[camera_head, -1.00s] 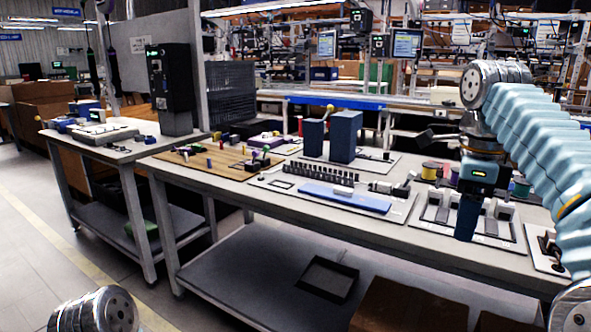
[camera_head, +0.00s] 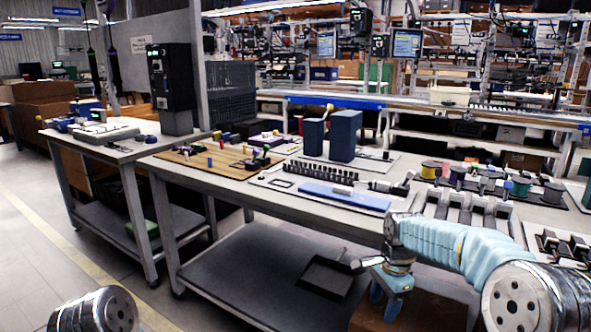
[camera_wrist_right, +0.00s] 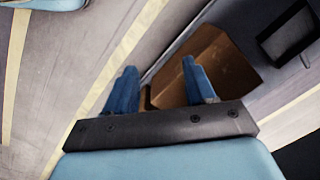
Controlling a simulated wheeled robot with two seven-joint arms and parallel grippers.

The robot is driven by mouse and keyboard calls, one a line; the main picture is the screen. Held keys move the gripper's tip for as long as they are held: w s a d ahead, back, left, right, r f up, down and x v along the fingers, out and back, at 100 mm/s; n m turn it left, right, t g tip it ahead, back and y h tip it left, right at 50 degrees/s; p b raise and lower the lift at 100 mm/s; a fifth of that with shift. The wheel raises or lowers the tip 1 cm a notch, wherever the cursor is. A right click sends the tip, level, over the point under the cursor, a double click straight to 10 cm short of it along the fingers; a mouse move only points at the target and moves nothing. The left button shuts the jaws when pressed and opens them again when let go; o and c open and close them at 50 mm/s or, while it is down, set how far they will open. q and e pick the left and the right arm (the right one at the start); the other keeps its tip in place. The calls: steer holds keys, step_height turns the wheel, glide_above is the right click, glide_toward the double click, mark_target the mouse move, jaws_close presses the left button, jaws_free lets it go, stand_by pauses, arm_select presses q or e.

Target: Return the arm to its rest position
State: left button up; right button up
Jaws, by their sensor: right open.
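My right arm shows in the head view, light blue and bent low in front of the workbench (camera_head: 225,165). Its right gripper (camera_head: 386,300) has blue fingers and hangs pointing down, in front of the bench's lower shelf (camera_head: 245,275). In the right wrist view the two blue fingers of the right gripper (camera_wrist_right: 160,85) stand apart with nothing between them. Of my left arm only a round metal joint shows at the bottom left of the head view; its gripper is out of the picture.
A brown box (camera_head: 430,308) lies beyond the right gripper, beside a black tray (camera_head: 325,277) on the lower shelf. The bench top holds a blue bar (camera_head: 345,196), two dark blue blocks and several spools. Open floor (camera_head: 50,240) lies to the left.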

steer(key=s+a+f+n+y, duration=0.1)
steer(key=s+a+f+n, duration=0.15)
steer(key=f, duration=0.55)
steer(key=s+a+f+n, duration=0.2)
steer(key=s+f, duration=0.2)
steer(key=f, duration=0.4)
steer(key=s+a+f+n+y, duration=0.1)
steer(key=s+a+f+n, duration=0.2)
steer(key=f, duration=0.5)
steer(key=s+a+f+n, duration=0.1)
steer(key=s+f+n, duration=0.1)
steer(key=s, duration=0.6)
steer(key=s+a+f+n+y, duration=0.1)
steer(key=s+f+n, duration=0.2)
steer(key=s, duration=0.6)
steer(key=x, duration=0.2)
steer(key=shift+f, duration=0.3)
steer(key=shift+w, duration=0.1)
